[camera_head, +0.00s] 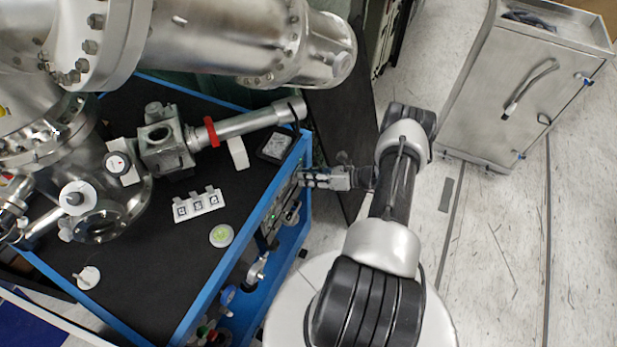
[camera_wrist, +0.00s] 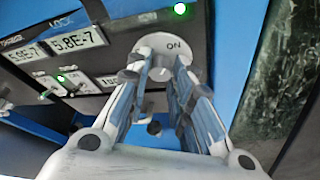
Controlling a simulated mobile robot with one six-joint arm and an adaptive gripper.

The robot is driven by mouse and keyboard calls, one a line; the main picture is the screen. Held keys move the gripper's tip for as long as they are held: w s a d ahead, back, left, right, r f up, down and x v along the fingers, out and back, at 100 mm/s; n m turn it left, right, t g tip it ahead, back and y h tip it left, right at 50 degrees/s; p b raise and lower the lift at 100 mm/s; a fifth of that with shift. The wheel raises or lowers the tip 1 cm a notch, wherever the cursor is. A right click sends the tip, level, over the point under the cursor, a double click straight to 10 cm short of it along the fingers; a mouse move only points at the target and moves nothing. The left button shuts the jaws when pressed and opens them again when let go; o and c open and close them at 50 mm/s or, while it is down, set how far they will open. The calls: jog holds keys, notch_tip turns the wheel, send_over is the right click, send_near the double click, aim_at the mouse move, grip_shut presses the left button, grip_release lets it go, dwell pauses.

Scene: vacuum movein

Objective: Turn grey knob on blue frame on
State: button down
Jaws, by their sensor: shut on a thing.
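A round grey knob (camera_wrist: 160,73) sits on the dark control panel, in the upper middle of the wrist view. The light disc around it carries the word "ON" (camera_wrist: 173,45). My gripper (camera_wrist: 156,72) reaches the panel with one finger on each side of the knob and is shut on it. In the head view my gripper (camera_head: 304,179) meets the side of the blue frame (camera_head: 240,240) near its right corner. The knob is hidden there by the gripper. The blue frame also shows in the wrist view (camera_wrist: 233,60), right of the panel.
Lit digital displays (camera_wrist: 78,40) and green lights (camera_wrist: 181,9) are on the panel. Steel vacuum pipes (camera_head: 240,45) stand over the black tabletop (camera_head: 150,290). A metal cabinet (camera_head: 520,100) stands at right.

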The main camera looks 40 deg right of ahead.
jog(key=shift+m+y, duration=0.3)
jog(key=shift+m, duration=0.1)
dwell(0.3)
jog(key=c, duration=1.4)
grip_release()
jog(key=v, duration=1.2)
jog(key=shift+w+d, duration=0.1)
jog(key=shift+d, duration=0.05)
